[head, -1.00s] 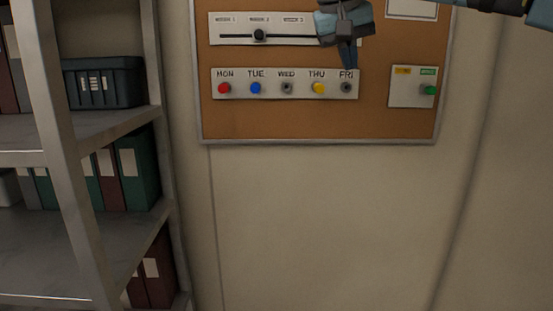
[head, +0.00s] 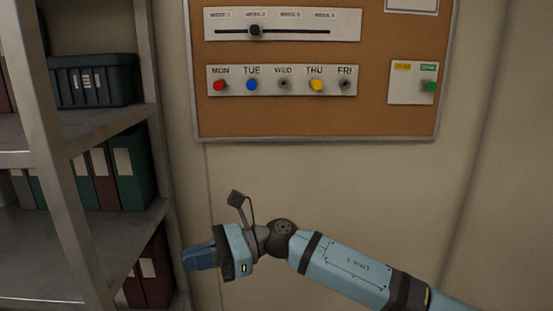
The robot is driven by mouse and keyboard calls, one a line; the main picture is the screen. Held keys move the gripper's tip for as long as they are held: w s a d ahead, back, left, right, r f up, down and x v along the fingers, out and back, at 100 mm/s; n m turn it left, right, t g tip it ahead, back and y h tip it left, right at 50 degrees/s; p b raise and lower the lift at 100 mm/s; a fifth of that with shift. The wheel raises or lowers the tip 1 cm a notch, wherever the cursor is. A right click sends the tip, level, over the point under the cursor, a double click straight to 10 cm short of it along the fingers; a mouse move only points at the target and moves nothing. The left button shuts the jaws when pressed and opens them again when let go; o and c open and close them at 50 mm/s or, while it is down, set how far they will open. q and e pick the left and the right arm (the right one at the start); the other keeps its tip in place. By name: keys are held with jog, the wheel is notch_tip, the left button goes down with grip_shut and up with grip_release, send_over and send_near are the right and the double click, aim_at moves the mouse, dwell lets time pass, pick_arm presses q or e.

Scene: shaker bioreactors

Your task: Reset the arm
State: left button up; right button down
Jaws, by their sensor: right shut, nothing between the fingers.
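My right gripper (head: 197,257) is low in the head view, left of centre, with its arm coming in from the lower right. It points left, in front of the wall and close to the shelf's right side in the picture. Its fingers are shut and hold nothing. It is well below the cork board (head: 300,120) and apart from it. My left gripper is not in view.
The board carries a week slider (head: 255,31) at week 2, a weekday panel (head: 282,93) with coloured knobs, and a small panel with a green button (head: 430,86). A metal shelf (head: 80,130) with binders (head: 130,168) and a dark bin (head: 95,82) stands left. The lower right wall is bare.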

jog(key=s+d+f+n+t+h, duration=0.1)
jog(key=d+f+n+t+h, duration=0.2)
jog(key=d+f+n+t, duration=1)
jog(key=s+d+f+n+t+h, duration=0.15)
jog(key=d+f+n+t, duration=0.35)
jog(key=f+n+t, duration=0.85)
jog(key=s+d+f+m+g+h, duration=0.9)
jog(key=s+d+f, duration=0.5)
jog(key=s+d, duration=0.2)
jog(key=s+m, duration=0.1)
jog(key=s, duration=0.1)
jog(key=shift+s+d+f+m, duration=0.3)
jog(key=shift+s+m, duration=0.05)
